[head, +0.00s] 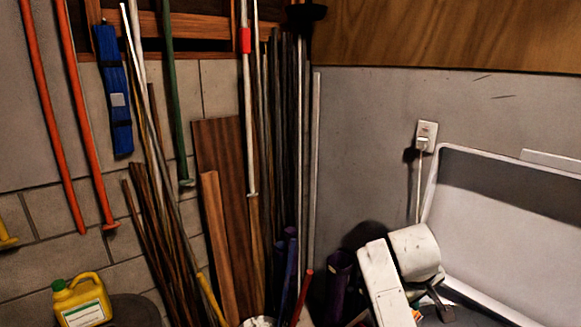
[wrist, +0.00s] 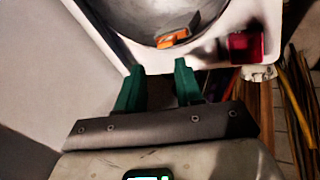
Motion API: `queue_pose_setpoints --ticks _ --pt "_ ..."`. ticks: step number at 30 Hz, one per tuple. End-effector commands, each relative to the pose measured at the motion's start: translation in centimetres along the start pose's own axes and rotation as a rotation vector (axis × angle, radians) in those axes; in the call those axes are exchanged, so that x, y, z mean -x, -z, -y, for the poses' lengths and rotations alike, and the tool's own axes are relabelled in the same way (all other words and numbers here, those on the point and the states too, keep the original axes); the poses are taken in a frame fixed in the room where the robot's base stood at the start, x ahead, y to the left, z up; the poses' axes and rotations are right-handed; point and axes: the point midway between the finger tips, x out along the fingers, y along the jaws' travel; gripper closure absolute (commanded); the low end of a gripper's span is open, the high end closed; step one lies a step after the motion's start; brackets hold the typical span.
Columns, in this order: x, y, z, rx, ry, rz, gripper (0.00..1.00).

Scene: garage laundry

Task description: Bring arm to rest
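My arm (head: 385,285) shows at the lower right of the head view, its white links bent in front of the grey wall and beside a large white panel or tub. A dark part by the arm's end shows there, but I cannot make out the fingers in that view. In the wrist view, my gripper (wrist: 158,82) has two green fingers standing apart with nothing between them. Beyond the fingertips lie a white surface and a round grey metallic basin or drum.
An orange item (wrist: 173,38) lies at the basin's edge, with a red box (wrist: 246,47) to its right. A yellow jug (head: 82,303) stands at lower left. Poles and boards (head: 230,200) lean on the wall. A plugged socket (head: 427,135) is above my arm.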

Motion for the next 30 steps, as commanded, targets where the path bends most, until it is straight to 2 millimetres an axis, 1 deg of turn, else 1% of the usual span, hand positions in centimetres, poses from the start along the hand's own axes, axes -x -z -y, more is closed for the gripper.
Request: queue_pose_setpoints --ticks 1,3,5,6,8,9,11,12,14,15,18,21,24,30 --pt "-1.3 -1.8 1.7 -0.021 0.024 -0.012 0.64" --pt "-2.6 -4.0 3.7 -0.055 0.057 -0.033 0.64" --pt "-3.4 -6.0 5.3 -0.086 0.084 -0.051 0.64" --pt "-3.9 -7.4 6.4 -0.105 0.102 -0.062 0.64" --pt "-4.4 -9.5 7.8 -0.136 0.128 -0.078 0.64" --pt "-4.7 -10.9 8.8 -0.158 0.146 -0.087 0.64" --pt "-4.8 -13.1 10.2 -0.189 0.171 -0.102 0.64" --pt "-4.9 -14.6 11.0 -0.21 0.187 -0.111 0.64" --pt "-4.7 -16.9 12.2 -0.243 0.212 -0.124 0.64" --pt "-4.5 -18.4 12.9 -0.265 0.227 -0.132 0.64" --pt "-3.7 -21.8 14.5 -0.315 0.264 -0.151 0.64" --pt "-2.7 -24.6 15.6 -0.357 0.292 -0.167 0.64" --pt "-1.6 -26.9 16.4 -0.392 0.315 -0.178 0.64" --pt "0.8 -30.8 17.5 -0.449 0.352 -0.195 0.64"
